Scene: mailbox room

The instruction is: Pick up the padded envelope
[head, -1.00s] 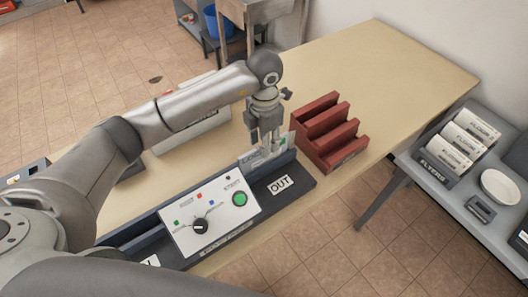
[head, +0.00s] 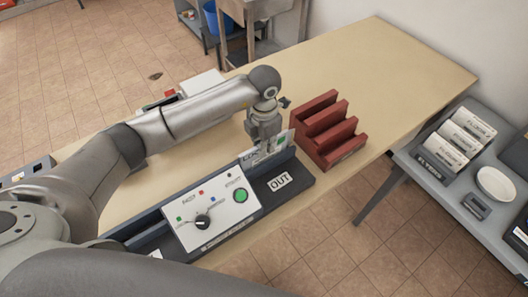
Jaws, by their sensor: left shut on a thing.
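My left gripper (head: 264,141) points down behind the OUT end of the machine on the table. It is shut on a flat, light envelope (head: 280,143) that stands on edge by the machine's dark rail. Parts of the envelope are hidden behind the gripper fingers, and I cannot tell whether it is padded. A small green mark shows on its right part. My right gripper is not in view.
The control panel (head: 218,214) with a dial and green button stands in front, beside the OUT label (head: 279,182). A red slotted rack (head: 327,130) stands right of the gripper. The tan table (head: 395,70) is clear at the back right. A grey side table (head: 430,176) holds flyers and a white bowl (head: 496,184).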

